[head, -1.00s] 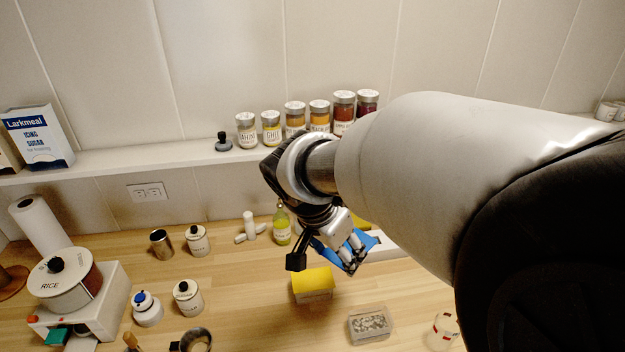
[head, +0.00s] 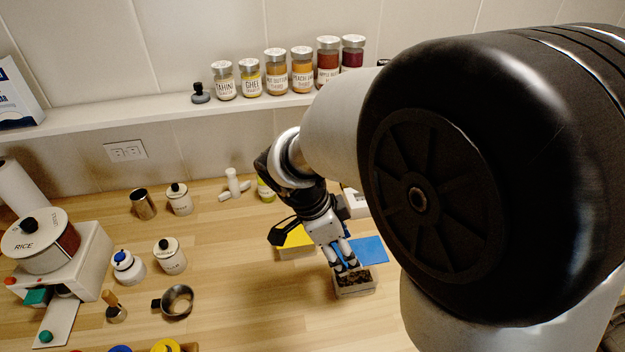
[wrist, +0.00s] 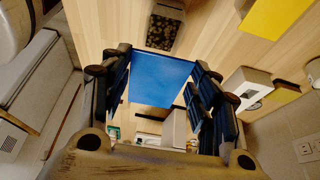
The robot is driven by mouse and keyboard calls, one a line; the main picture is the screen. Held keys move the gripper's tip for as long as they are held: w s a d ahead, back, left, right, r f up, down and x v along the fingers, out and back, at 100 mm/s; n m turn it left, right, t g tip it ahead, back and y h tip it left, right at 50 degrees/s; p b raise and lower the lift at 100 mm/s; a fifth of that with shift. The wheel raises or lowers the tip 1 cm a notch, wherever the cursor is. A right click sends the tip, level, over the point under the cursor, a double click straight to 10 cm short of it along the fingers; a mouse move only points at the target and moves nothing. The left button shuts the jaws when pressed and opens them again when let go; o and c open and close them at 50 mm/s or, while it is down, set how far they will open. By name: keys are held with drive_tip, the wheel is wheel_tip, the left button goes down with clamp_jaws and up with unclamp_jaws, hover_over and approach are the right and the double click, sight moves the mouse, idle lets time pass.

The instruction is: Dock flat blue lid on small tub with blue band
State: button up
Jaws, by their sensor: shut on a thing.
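My gripper (head: 346,268) is shut on the flat blue lid (wrist: 160,82), which shows between the fingers in the wrist view. In the head view the lid (head: 372,250) sticks out to the right of the fingers. A small open tub (head: 356,287) with dark, speckled contents stands on the counter just below the fingertips in the picture. The lid is not seated on the tub; the gap's height cannot be told.
A yellow-lidded tub (head: 297,242) stands left of my gripper. A metal cup with a handle (head: 178,301) and white canisters (head: 170,257) are farther left. Jars line the wall shelf (head: 150,119). Counter left of the tub is clear. My arm hides the right side.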

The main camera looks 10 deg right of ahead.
wheel_tip(320, 180, down, 8)
drive_tip(key=shift+r+b, duration=0.15)
drive_tip(key=shift+b, duration=0.85)
drive_tip(key=shift+f+b, duration=0.35)
drive_tip(key=shift+b, duration=0.15)
drive_tip(key=o, duration=0.8)
drive_tip(key=shift+o, duration=0.2)
drive_tip(key=shift+r, duration=0.1)
